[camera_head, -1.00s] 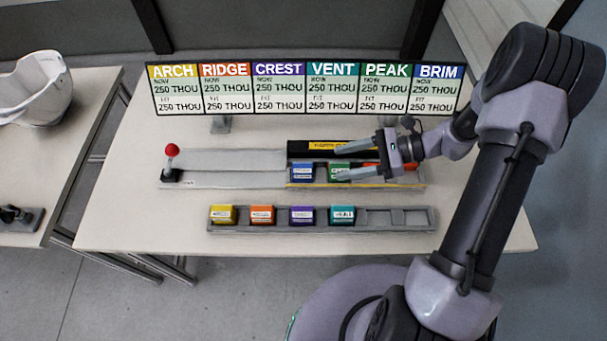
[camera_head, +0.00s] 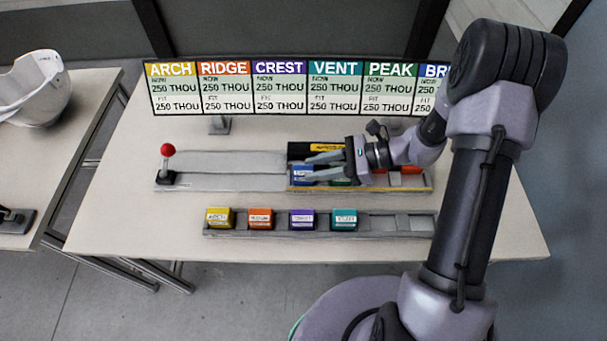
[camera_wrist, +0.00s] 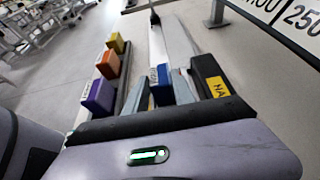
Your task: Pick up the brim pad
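The brim pad is the blue block (camera_head: 302,173) in the left compartment of the back tray, partly hidden by my fingers in the head view. It also shows in the wrist view (camera_wrist: 162,88), between my two fingers. My gripper (camera_head: 304,169) is open above the tray, its fingers pointing left over the blue pad. In the wrist view, gaps appear between the pad and the fingers; contact cannot be told.
A green pad (camera_head: 340,182) is mostly hidden under my gripper. A black block with a yellow label (camera_head: 318,147) lies behind. The front rack (camera_head: 390,227) holds yellow, orange, purple and teal pads, with free slots at right. A red-knobbed lever (camera_head: 167,150) stands left.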

